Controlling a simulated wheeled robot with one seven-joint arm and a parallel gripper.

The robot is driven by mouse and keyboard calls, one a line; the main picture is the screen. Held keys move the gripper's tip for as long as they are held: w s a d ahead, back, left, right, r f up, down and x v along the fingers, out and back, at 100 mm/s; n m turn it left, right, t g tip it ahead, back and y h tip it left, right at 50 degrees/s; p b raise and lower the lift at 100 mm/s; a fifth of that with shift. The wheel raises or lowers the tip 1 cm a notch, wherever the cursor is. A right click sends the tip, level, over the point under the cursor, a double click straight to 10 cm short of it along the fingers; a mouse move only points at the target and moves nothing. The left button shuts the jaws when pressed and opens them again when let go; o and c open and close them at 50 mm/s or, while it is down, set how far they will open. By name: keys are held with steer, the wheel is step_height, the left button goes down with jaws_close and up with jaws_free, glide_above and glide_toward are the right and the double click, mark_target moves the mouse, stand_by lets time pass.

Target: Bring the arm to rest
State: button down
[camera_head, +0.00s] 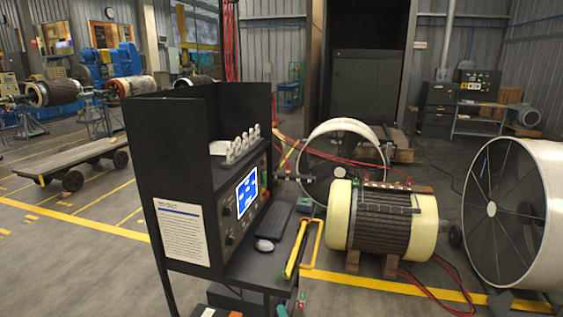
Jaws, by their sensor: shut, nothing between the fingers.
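Neither my arm nor my gripper shows in the head view, so its pose and fingers cannot be seen. The nearest thing is a black test console (165,145) on a stand, with a lit blue screen (247,192), a keyboard (268,221) and a mouse (264,245). A cream motor (382,219) with a dark ribbed middle rests on wooden blocks to its right.
Red cables (438,290) lie on the floor by the motor.

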steer(key=s+f+n+h, duration=0.1)
steer(key=s+f, duration=0.3)
steer(key=s, duration=0.5)
steer(key=s+f+n+h, duration=0.15)
steer(key=s+f, duration=0.25)
steer(key=s, duration=0.5)
steer(key=s+f+n+h, duration=0.15)
steer(key=s+f, duration=0.25)
steer(key=s, duration=0.5)
steer(key=s+r+n, duration=0.3)
steer(key=s+r, duration=0.2)
steer(key=s, duration=0.6)
steer(key=s+r+n, duration=0.4)
steer(key=s+r, duration=0.1)
steer(key=s, duration=0.7)
steer(key=shift+a, duration=0.25)
steer(key=shift+s, duration=0.15)
steer(key=c, duration=2.4)
jaws_free()
steer(key=shift+c, duration=0.2)
